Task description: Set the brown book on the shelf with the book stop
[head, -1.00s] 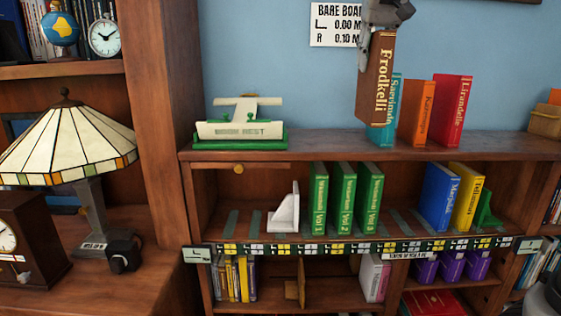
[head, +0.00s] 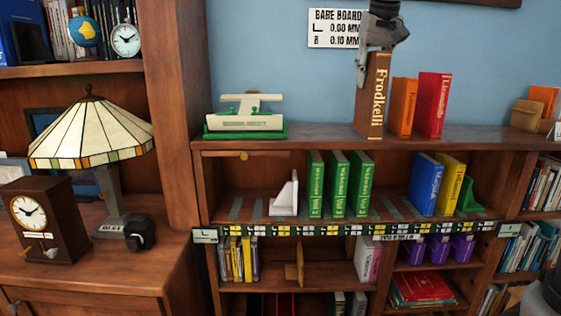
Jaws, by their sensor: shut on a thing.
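The brown book (head: 374,98), lettered "Frodkelli", hangs upright with its spine facing me. My gripper (head: 378,50) is shut on its upper end, from above. The book's lower end is level with the bookcase top (head: 300,134); I cannot tell whether it touches. Below is a shelf with a white book stop (head: 285,196) at the left, touching or close to several green books (head: 337,185). To the right on that shelf stand a blue book (head: 425,184) and a yellow book (head: 449,184), with a green book stop (head: 468,196) beside them.
Orange (head: 403,106) and red (head: 432,104) books stand on the top, right of the brown book. A green-and-white balance-like device (head: 246,118) stands at the left. The shelf below has a gap between green and blue books. A lamp (head: 92,130) stands far left.

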